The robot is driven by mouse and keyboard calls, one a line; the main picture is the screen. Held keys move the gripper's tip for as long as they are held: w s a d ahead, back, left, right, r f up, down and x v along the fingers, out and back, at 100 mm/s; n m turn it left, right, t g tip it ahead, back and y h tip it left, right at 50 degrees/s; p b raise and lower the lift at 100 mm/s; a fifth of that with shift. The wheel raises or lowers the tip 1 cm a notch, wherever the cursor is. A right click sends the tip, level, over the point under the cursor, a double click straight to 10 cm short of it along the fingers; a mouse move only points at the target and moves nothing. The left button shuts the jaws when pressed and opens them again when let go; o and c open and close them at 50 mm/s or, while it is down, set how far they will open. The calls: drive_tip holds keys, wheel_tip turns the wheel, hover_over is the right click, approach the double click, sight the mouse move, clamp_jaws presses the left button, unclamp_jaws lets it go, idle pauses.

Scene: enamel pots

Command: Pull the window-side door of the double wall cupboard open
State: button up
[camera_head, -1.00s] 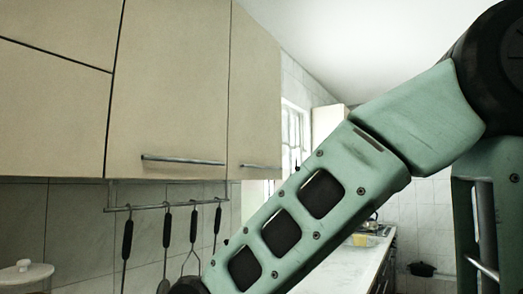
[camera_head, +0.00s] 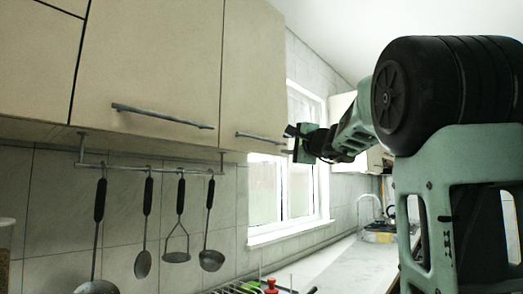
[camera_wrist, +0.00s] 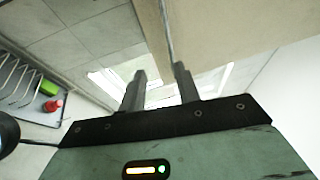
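The double wall cupboard has two cream doors. Its window-side door (camera_head: 253,65) is shut, flush with the left door (camera_head: 150,60). A horizontal grey bar handle (camera_head: 258,136) runs along that door's lower edge. My gripper (camera_head: 290,141) is at the right end of this handle, in front of the window. In the wrist view my gripper (camera_wrist: 160,70) is open, its two dark fingers apart with nothing held between them. The cream door face (camera_wrist: 235,30) lies ahead to the right; a thin grey bar, probably the handle, runs away ahead of the fingertips. Contact cannot be told.
Below the cupboard, a rail (camera_head: 150,167) carries several hanging utensils. A bright window (camera_head: 285,185) is right of the cupboard. The worktop (camera_head: 335,270) runs below, with a dish rack and red-topped item (camera_head: 271,286) at the front.

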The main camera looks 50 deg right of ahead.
sight(265, 140)
drive_tip(key=shift+m+h, duration=0.4)
drive_tip(key=shift+s+d+r+p+x, duration=0.2)
drive_tip(key=shift+p+x, duration=0.9)
drive_tip(key=shift+x, duration=1.75)
drive_tip(key=shift+s+d+r+p+x, duration=0.1)
drive_tip(key=shift+d+r+p+x, duration=0.2)
drive_tip(key=shift+p+x, duration=1.7)
drive_tip(key=shift+s+d+r+p+x, duration=0.1)
drive_tip(key=shift+d+r+p+x, duration=0.15)
drive_tip(key=shift+x, duration=3.5)
clamp_jaws()
